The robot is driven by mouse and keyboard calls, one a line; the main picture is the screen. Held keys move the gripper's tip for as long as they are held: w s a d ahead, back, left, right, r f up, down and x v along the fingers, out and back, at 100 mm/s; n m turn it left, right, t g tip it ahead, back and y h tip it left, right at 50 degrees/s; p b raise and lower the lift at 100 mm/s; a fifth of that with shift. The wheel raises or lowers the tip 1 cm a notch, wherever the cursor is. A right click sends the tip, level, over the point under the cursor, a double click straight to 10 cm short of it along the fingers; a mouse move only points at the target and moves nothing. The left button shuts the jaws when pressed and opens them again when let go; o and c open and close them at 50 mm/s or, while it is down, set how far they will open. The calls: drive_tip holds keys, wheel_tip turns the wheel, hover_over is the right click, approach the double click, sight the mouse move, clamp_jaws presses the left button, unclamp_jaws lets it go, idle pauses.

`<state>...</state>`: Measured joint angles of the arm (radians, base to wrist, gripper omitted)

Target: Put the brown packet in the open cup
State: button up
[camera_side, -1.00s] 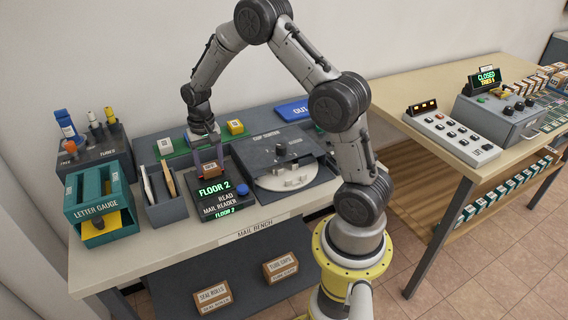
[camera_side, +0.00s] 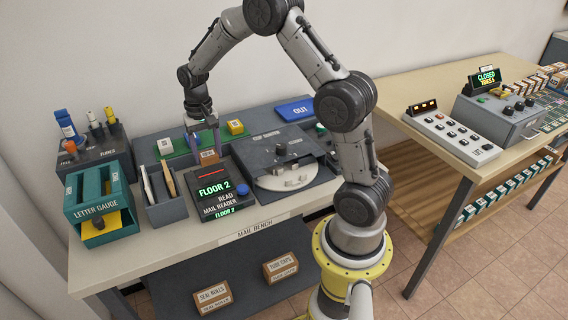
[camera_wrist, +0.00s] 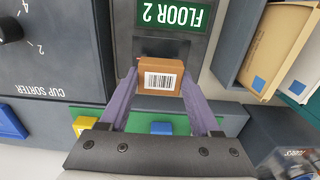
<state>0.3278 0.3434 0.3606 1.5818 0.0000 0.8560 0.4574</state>
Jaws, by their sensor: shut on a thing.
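The brown packet (camera_side: 208,157) is a small box with a white barcode label. My gripper (camera_wrist: 159,84) is shut on it; the purple fingers sit on either side of the packet (camera_wrist: 160,77) in the wrist view. In the side view my gripper (camera_side: 205,146) points down behind the mail reader (camera_side: 213,189), whose screen reads FLOOR 2. The cup sorter (camera_side: 259,150) is to the right, with a pale disc (camera_side: 277,184) showing in its front opening. The sorter (camera_wrist: 50,70) is at left in the wrist view. I cannot clearly make out an open cup.
A green strip (camera_side: 180,155) behind holds a white block (camera_side: 164,146) and a yellow block (camera_side: 235,127). A letter holder (camera_side: 167,211) and letter gauge (camera_side: 101,235) stand left of the reader. A blue OUT tray (camera_side: 294,110) is at the back right.

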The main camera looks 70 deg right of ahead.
wheel_tip(320, 180, up, 6)
drive_tip(key=shift+r, duration=0.25)
drive_tip(key=s+d, duration=0.5)
drive_tip(key=s, duration=0.2)
hover_over(292, 177)
drive_tip(key=shift+f, duration=4.8)
drive_tip(key=shift+f, duration=0.2)
drive_tip(key=shift+f, duration=0.3)
drive_tip(key=shift+f, duration=0.35)
